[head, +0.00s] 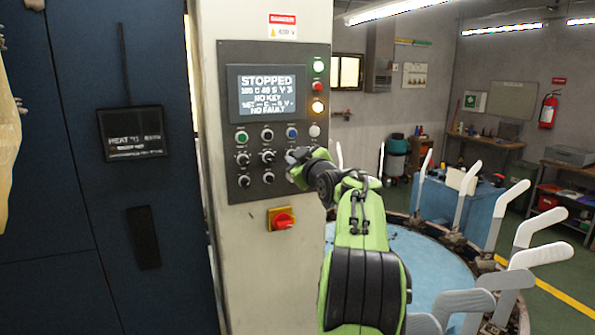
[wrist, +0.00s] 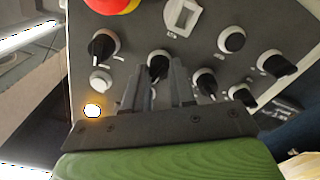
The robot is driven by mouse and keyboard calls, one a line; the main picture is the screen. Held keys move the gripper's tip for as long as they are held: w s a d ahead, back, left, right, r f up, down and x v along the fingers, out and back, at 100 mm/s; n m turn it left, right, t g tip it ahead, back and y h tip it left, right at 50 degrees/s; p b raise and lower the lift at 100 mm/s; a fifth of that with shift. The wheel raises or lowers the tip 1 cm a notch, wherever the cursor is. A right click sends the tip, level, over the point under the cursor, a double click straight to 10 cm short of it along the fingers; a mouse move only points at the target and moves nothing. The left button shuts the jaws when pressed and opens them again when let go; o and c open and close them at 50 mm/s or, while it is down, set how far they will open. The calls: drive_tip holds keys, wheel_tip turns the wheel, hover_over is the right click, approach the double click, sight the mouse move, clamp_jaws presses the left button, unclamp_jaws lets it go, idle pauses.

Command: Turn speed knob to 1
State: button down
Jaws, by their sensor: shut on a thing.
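The control panel (head: 225,100) is a dark plate on a pale column, with a screen (head: 266,91) reading STOPPED. Black knobs sit in rows below the screen, among them one at lower left (head: 244,181). My gripper (head: 293,158) is at the right end of the middle knob row in the head view. In the wrist view my gripper (wrist: 160,88) has its two fingers around a black knob (wrist: 158,62) and is shut on it. The knob's lower part is hidden by the fingers. Its label and setting cannot be read.
Other knobs (wrist: 205,80) sit close beside the fingers. A lit amber lamp (head: 317,107) is on the panel's right side. A ring of white sock boards (head: 514,200) stands to the right.

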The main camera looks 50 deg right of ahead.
drive_tip(key=n+b, duration=0.4)
drive_tip(key=n, duration=0.7)
drive_tip(key=shift+f+b, duration=0.2)
drive_tip(key=shift+b, duration=0.2)
drive_tip(key=shift+n, duration=0.3)
drive_tip(key=c, duration=0.9)
unclamp_jaws()
drive_tip(key=b+v, duration=0.5)
drive_tip(key=v, duration=1)
drive_tip(key=shift+s+a, duration=0.25)
drive_tip(key=shift+s, duration=0.05)
